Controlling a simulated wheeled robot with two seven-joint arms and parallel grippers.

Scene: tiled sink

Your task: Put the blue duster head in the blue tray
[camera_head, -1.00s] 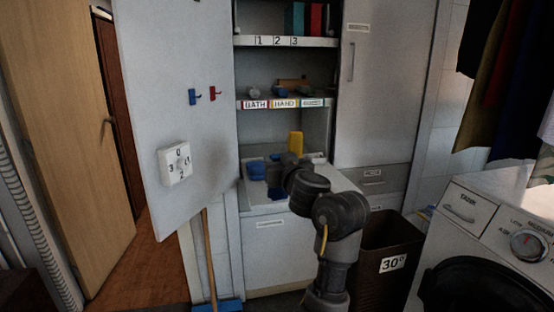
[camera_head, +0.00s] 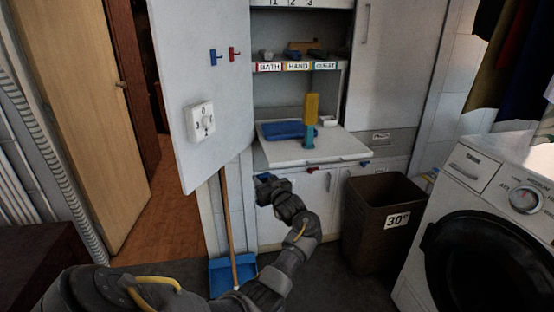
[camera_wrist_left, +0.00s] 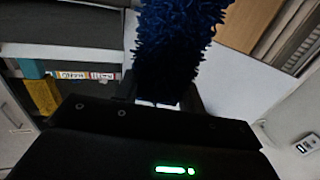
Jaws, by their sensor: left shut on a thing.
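The blue duster head is a dark blue, shaggy roll in the left wrist view (camera_wrist_left: 180,45), rising from between my left gripper's fingers. My left gripper (camera_wrist_left: 160,100) is shut on its lower end. In the head view my left gripper (camera_head: 268,186) is in front of the cabinet, below the pull-out shelf, and only a small bit of blue shows at it. A flat blue tray (camera_head: 282,130) lies on the left part of the white shelf, apart from the gripper and behind it. My right gripper is not in view.
A yellow item (camera_head: 311,107) and a teal bottle (camera_head: 309,137) stand on the white shelf (camera_head: 325,153) right of the tray. A broom handle (camera_head: 228,225) and blue dustpan (camera_head: 232,272) are below left. A brown bin (camera_head: 375,220) stands right. An open door panel (camera_head: 200,80) is left.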

